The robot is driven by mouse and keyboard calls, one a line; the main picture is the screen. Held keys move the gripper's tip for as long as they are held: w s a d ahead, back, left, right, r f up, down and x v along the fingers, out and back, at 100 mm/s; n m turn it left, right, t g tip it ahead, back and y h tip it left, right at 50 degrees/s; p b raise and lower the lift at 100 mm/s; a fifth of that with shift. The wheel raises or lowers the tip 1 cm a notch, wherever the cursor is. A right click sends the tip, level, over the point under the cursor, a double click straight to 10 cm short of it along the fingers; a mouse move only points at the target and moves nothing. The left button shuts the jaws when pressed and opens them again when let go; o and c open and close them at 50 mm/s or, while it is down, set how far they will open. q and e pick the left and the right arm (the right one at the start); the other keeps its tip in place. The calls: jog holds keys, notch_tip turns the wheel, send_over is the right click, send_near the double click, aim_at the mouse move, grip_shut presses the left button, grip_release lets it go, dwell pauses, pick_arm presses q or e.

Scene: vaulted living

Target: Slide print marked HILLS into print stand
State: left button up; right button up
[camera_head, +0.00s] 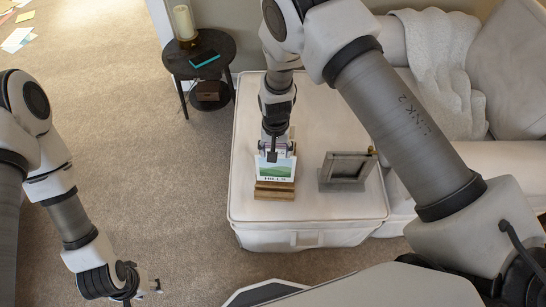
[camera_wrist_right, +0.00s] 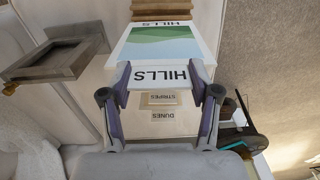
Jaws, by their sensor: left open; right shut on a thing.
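The print marked HILLS (camera_head: 276,169) is a white card with a green hill picture. My right gripper (camera_head: 273,152) is shut on its upper end, above the white ottoman. The right wrist view shows the print (camera_wrist_right: 163,45) reaching from the fingers (camera_wrist_right: 160,98) towards the wooden print stand (camera_wrist_right: 160,7). In the head view, the print's lettered lower edge is just behind or over the brown print stand (camera_head: 274,191). I cannot tell whether it is inside the stand's slot. My left gripper (camera_head: 141,287) is open and empty, low at the left over the carpet.
A grey frame (camera_head: 346,170) stands on the ottoman (camera_head: 305,205), right of the stand. Labels reading STRIPES (camera_wrist_right: 160,98) and DUNES (camera_wrist_right: 168,116) show between the right fingers. A dark round side table (camera_head: 222,42) holds a candle and a teal item.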

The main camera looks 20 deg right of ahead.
aim_at(274, 165)
jog(key=shift+w+f, duration=0.15)
jog(key=shift+f, duration=0.3)
jog(key=f+b, duration=0.3)
jog(key=shift+s+a+f+b, duration=0.2)
jog(key=shift+s+f+b, duration=0.05)
jog(key=shift+f+b, duration=0.1)
jog(key=shift+f, duration=0.3)
dwell(0.5)
jog(key=shift+f, duration=0.1)
jog(key=shift+f+b, duration=0.7)
jog(key=shift+f, duration=0.45)
dwell(0.4)
